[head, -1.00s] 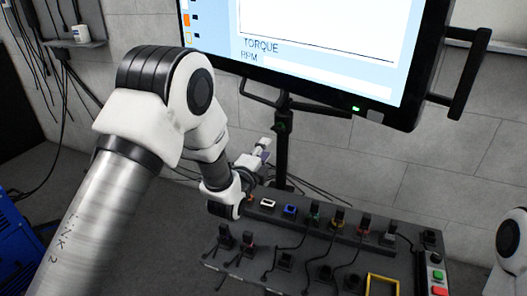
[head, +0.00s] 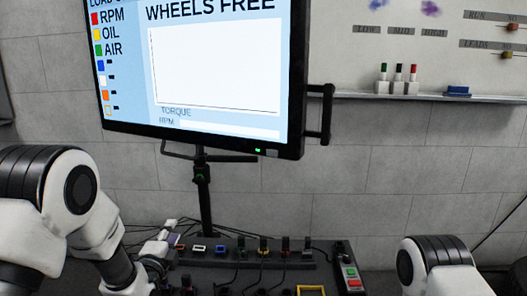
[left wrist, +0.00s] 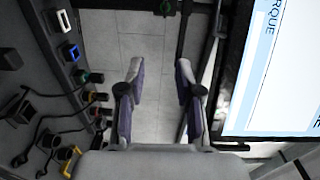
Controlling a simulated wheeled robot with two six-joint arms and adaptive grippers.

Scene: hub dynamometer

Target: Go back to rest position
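My left gripper (left wrist: 158,95) shows in the left wrist view with its two fingers apart and nothing between them. In the head view my left gripper (head: 168,238) is small and partly hidden, beside the left end of the connector panel and below the monitor. My right arm shows at the lower right of the head view, but its gripper is out of the picture.
A dark panel (head: 222,274) with several coloured sockets and plugged cables lies below the monitor (head: 300,80) on its stand. A yellow frame (head: 311,290) and a green and red button box (head: 350,272) are at its right. A shelf (head: 430,97) holds markers.

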